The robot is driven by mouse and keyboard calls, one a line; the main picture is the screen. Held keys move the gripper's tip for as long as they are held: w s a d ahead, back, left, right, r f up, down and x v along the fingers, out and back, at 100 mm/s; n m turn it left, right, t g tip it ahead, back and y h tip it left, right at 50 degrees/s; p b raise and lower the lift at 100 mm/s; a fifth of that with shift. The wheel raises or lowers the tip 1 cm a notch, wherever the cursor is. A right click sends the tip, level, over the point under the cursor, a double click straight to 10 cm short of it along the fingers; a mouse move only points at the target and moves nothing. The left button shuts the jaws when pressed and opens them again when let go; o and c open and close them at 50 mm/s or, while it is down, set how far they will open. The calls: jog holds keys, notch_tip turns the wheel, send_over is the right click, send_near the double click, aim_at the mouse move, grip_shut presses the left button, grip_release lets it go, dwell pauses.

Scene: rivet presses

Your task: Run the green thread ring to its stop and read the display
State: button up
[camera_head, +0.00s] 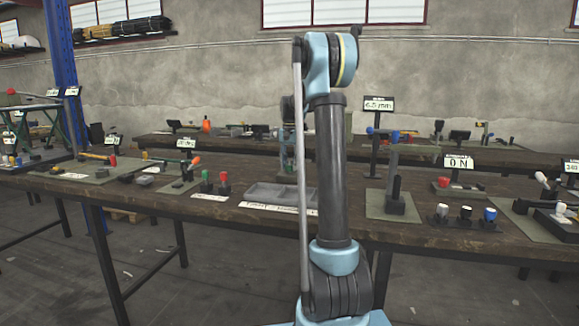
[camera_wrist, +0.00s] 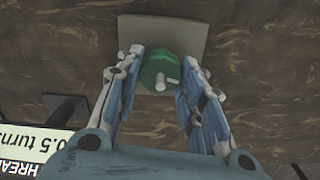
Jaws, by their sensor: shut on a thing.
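The green thread ring (camera_wrist: 156,67) shows in the wrist view, with a pale stud or pin at its middle. It stands in front of a grey-brown plate (camera_wrist: 190,35). My gripper (camera_wrist: 163,58) is shut on the green ring, with one finger on each side of it. A white display (camera_wrist: 45,145) at the lower left of the wrist view shows "0.5 turns" and part of the word "THREAD"; the picture's edge cuts it off. In the head view my arm stands in front, and I cannot make out my gripper or the ring there.
The dark wooden bench (camera_head: 240,172) runs across the head view. On it are a grey tray (camera_head: 275,194), red and green knobs and a press (camera_head: 393,205) on a mat. Displays read "6.5 mm" (camera_head: 378,104) and "0 N" (camera_head: 459,162). Another bench stands behind.

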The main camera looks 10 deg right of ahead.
jog(key=shift+a, duration=0.15)
dwell(0.4)
jog(key=o, duration=1.1)
jog(key=shift+c, duration=0.2)
jog(key=shift+r, duration=0.1)
notch_tip(320, 180, up, 12)
jog(key=shift+f, duration=0.2)
